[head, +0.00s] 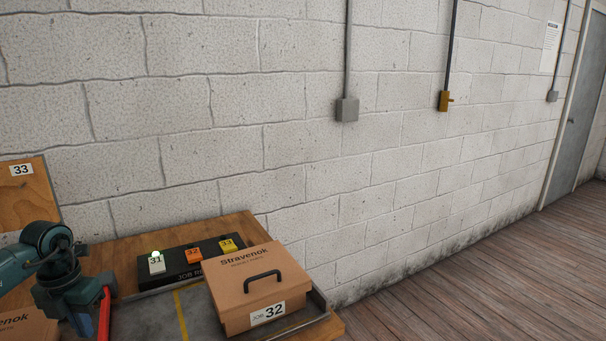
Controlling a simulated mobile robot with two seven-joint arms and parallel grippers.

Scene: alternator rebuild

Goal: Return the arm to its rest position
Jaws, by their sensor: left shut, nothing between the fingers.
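My left arm comes in from the left edge over the bench. My left gripper (101,318) points down at the lower left, with a red finger part showing. It is shut with nothing held, and its tips run toward the bottom edge. It is left of the cardboard box marked 32 and apart from it. My right gripper is not in view.
A Stravenok box (258,285) marked 32 with a black handle sits on the bench (128,252). Behind it, a black panel (190,262) carries tabs 31, 32 and 33, with a green light at 31. Another box (28,325) and a wooden board (28,195) are left.

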